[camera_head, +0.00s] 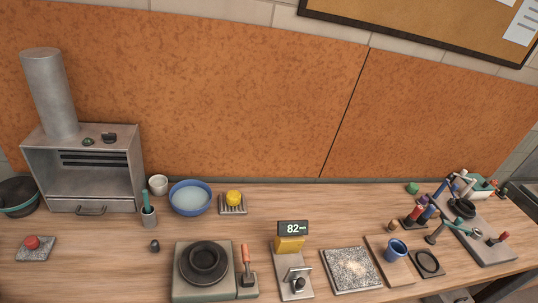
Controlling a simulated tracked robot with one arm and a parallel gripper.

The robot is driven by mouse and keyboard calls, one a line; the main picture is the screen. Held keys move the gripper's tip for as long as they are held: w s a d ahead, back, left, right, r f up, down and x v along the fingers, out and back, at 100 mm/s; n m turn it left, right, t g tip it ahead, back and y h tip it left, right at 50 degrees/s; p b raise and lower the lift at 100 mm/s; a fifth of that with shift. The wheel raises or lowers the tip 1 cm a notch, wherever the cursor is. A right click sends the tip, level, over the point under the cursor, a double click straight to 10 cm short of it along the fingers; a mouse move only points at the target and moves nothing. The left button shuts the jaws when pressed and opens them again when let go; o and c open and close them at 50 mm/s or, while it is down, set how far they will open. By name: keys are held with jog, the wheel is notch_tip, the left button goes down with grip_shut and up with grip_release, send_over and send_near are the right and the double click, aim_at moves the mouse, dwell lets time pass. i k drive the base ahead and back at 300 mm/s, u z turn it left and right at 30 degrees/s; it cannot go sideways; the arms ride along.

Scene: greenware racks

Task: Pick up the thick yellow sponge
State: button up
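A small rounded yellow thing (233,198), which looks like the sponge, sits on a slatted grey dish (233,210) just right of a blue bowl of water (190,198). It is small in view, so I cannot judge its thickness. A second yellow piece, a boxy block (289,244), is under a dark display reading 82 (293,228), nearer the front. I cannot tell whether it is part of that device. I cannot make out my gripper in this view.
A metal hooded box with a pipe (85,165) stands at the left. A wheel-like black disc (204,261) and a red-handled tool (247,268) lie in front. A speckled slab (351,270), a blue cup (395,250) and a tool rack (470,225) are to the right.

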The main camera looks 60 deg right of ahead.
aim_at(233, 197)
jog(key=z, duration=0.65)
jog(key=i, duration=1.05)
jog(key=z, duration=0.7)
jog(key=k, duration=0.8)
jog(key=z, duration=0.2)
jog(key=i, duration=0.85)
jog(key=u, duration=0.1)
